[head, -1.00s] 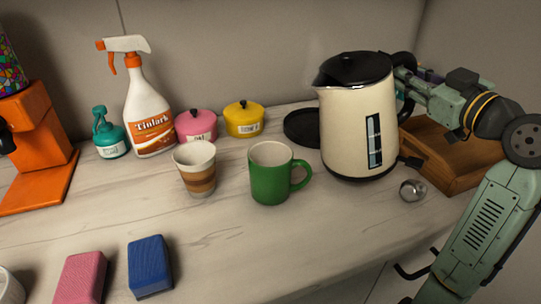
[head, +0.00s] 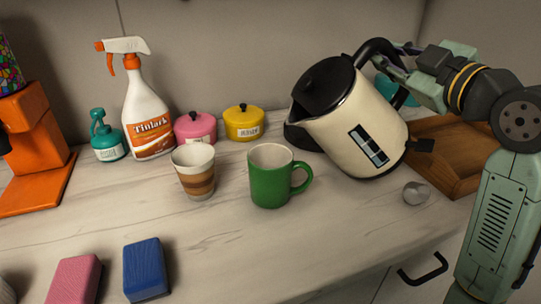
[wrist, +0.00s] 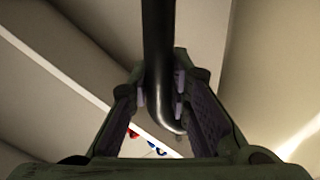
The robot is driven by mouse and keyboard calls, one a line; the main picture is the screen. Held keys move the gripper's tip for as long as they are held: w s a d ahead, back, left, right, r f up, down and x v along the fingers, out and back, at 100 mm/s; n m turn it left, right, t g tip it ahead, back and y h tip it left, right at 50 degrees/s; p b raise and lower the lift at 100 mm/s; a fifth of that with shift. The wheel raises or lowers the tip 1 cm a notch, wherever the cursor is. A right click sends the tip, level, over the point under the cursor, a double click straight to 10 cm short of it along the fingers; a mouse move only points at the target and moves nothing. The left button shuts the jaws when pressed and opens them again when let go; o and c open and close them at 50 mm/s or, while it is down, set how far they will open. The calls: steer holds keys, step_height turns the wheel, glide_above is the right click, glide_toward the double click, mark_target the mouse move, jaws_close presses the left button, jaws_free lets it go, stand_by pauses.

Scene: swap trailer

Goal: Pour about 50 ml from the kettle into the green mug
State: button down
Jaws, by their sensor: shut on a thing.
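The cream kettle (head: 352,122) with a black lid is tilted to the left in the head view, its spout side toward the green mug. My gripper (head: 405,62) is shut on the kettle's black handle (head: 376,48); in the wrist view my gripper (wrist: 168,100) has its fingers on both sides of the handle (wrist: 158,50). The green mug (head: 270,180) stands upright on the counter, left of the kettle and apart from it, handle to the right. Its inside looks pale; no liquid stream is visible. The kettle's black base (head: 298,135) is partly hidden behind the kettle.
A striped cup (head: 195,172) stands just left of the mug. Pink (head: 195,128) and yellow (head: 243,122) pots and a spray bottle (head: 150,115) stand behind. A small metal object (head: 415,193) and a wooden tray (head: 455,150) are at right. The counter's front middle is clear.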

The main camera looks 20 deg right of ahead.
mark_target(365, 46)
steer(key=shift+s+a+r+n+b, duration=0.1)
steer(key=shift+a+r+n+b, duration=0.15)
steer(key=shift+a+n, duration=0.4)
steer(key=shift+a+r+n+b, duration=0.15)
steer(key=shift+a+r+n, duration=0.2)
steer(key=shift+a+n, duration=0.25)
steer(key=shift+a+r+n, duration=0.2)
steer(key=shift+a+n, duration=0.2)
steer(key=shift+a, duration=0.1)
steer(key=shift+a+r+n, duration=0.15)
steer(key=shift+a+n, duration=0.2)
steer(key=shift+a, duration=0.1)
steer(key=shift+a+r, duration=0.15)
steer(key=shift+r, duration=0.05)
steer(key=shift+a, duration=0.1)
steer(key=shift+s+a, duration=0.1)
steer(key=shift+a, duration=0.25)
steer(key=shift+a+r, duration=0.1)
steer(key=shift+a, duration=0.1)
stand_by(0.4)
stand_by(1.0)
